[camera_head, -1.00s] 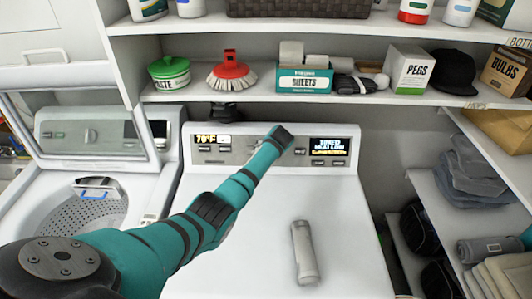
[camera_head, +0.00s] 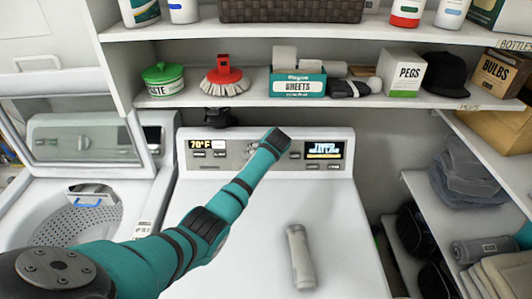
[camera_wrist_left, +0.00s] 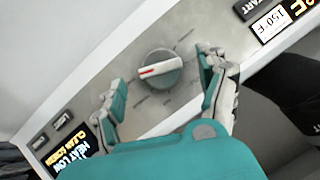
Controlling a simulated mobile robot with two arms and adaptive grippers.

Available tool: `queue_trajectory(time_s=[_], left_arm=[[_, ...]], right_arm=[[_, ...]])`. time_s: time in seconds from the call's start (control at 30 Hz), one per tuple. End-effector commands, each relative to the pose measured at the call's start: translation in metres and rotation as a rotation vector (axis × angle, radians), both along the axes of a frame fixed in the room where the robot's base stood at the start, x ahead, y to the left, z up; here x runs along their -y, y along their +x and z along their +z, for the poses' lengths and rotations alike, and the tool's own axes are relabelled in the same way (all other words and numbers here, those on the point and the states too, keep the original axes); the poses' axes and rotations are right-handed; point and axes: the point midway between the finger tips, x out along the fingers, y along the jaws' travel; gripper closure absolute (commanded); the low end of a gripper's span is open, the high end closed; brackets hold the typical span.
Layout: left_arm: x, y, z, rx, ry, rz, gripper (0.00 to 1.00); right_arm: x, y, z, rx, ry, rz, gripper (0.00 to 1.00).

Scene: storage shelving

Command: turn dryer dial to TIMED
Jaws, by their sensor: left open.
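The dryer (camera_head: 270,225) stands in the middle of the head view, with a grey control panel along its back. The dryer dial (camera_wrist_left: 161,69) is a grey round knob with a red and white pointer line, seen in the left wrist view. My left gripper (camera_wrist_left: 160,90) is open, its fingers on either side of the dial with visible gaps. In the head view my left arm hides the dial. My right gripper is in neither view.
A grey cylinder (camera_head: 300,256) lies on the dryer top. A washer (camera_head: 95,215) with a raised lid stands at left.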

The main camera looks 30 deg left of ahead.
Motion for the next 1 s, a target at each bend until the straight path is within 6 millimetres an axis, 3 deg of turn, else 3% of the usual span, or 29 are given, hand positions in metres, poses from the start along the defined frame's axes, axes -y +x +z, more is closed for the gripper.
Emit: queue_trajectory(time_s=[0.43, 1.0], left_arm=[[0.039, -0.034, 0.060, -0.002, -0.001, -0.002, 0.25], [0.045, -0.040, 0.069, -0.004, 0.000, 0.000, 0.25]], right_arm=[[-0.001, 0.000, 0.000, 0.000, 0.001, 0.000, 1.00], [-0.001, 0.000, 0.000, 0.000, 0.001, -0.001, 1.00]])
